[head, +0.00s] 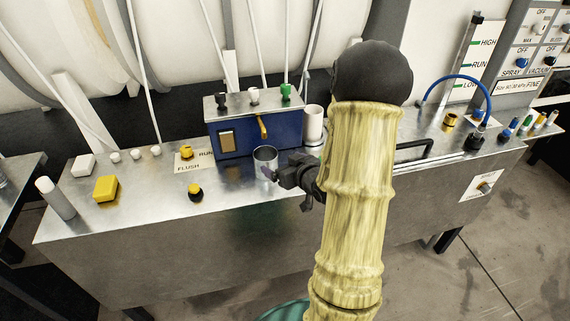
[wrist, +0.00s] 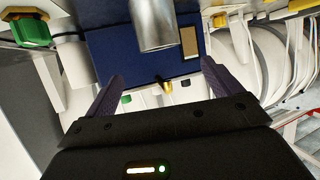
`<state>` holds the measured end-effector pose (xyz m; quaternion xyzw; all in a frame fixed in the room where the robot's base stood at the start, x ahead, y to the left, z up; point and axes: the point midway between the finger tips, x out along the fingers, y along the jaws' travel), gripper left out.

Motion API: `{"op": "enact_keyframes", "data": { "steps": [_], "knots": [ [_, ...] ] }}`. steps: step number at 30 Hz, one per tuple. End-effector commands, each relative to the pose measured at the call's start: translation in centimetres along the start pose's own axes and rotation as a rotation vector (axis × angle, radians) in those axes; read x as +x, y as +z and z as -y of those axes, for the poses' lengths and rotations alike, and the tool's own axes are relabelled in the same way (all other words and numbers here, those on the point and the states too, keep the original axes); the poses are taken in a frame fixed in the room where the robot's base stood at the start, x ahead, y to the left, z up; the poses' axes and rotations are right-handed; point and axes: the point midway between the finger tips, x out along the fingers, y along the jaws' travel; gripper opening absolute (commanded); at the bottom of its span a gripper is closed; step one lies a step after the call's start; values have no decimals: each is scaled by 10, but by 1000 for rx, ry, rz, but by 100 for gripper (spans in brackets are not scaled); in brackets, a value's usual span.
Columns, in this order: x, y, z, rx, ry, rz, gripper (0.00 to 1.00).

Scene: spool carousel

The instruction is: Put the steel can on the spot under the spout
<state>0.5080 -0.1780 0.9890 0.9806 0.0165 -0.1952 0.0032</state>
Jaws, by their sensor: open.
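The steel can (head: 265,157) stands upright on the metal bench, in front of the blue box (head: 232,140) and just below its yellow spout (head: 263,127) in the head view. In the wrist view, the can (wrist: 154,22) is cut off by the top edge, and the spout (wrist: 166,87) lies between the fingers. My gripper (head: 274,172) is close to the can's right side, its fingers apart. In the wrist view, my gripper (wrist: 162,70) is open with nothing clamped. The spot under the spout cannot be made out, nor whether the can covers it.
A white cylinder (head: 313,122) stands right of the blue box. A black handle (head: 414,148) lies right of my arm. Bare bench shows at front left.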

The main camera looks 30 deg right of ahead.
Motion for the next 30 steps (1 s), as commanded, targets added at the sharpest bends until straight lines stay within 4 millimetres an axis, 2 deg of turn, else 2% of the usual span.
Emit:
{"op": "enact_keyframes", "data": {
  "steps": [4,7,11,14,20,24,27,30],
  "knots": [
    [0,0,4,-8,4,24,91],
    [1,1,15,-25,15,87,91],
    [-5,5,38,-51,42,229,91],
    [-18,10,59,-58,65,354,91],
    [-58,23,107,-43,83,594,91],
    [-98,34,145,-15,65,761,91],
    [-125,41,167,6,44,860,91],
    [-142,45,180,21,26,923,91]
  ]
}}
